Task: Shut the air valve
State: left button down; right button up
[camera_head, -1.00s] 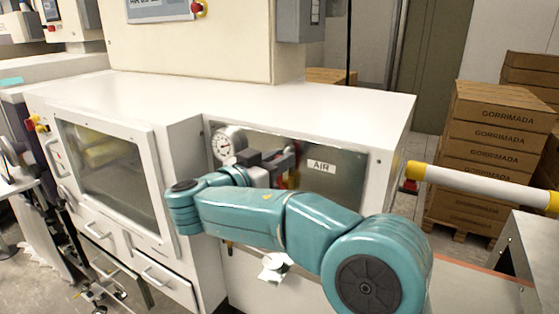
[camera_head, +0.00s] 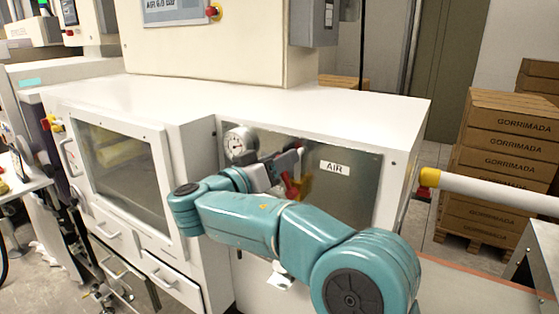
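The air valve's red handle (camera_head: 292,188) shows on the grey metal panel (camera_head: 352,190), left of the "AIR" label (camera_head: 335,168). A yellow part (camera_head: 305,185) is just to its right. A round pressure gauge (camera_head: 238,144) sits to the left. My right gripper (camera_head: 283,164) is at the valve, its dark finger parts beside and overlapping the red handle. I cannot tell whether it grips the handle or how wide it is open. My teal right wrist and forearm hide the lower part of the valve area. My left gripper is not in view.
The white cabinet (camera_head: 335,108) surrounds the recessed panel, with a windowed door (camera_head: 120,165) to the left. A yellow-ended white rail (camera_head: 480,188) juts in at right. Stacked cardboard boxes (camera_head: 508,125) stand behind it. A white box-shaped housing (camera_head: 220,45) rises above the cabinet.

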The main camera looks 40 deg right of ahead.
jog(key=shift+a, duration=0.1)
jog(key=shift+a+f, duration=0.1)
jog(key=shift+a, duration=0.2)
jog(key=b+v, duration=0.6)
jog(key=v, duration=0.9)
jog(key=shift+a+b, duration=0.3)
jog(key=shift+b, duration=0.1)
jog(key=shift+s, duration=0.15)
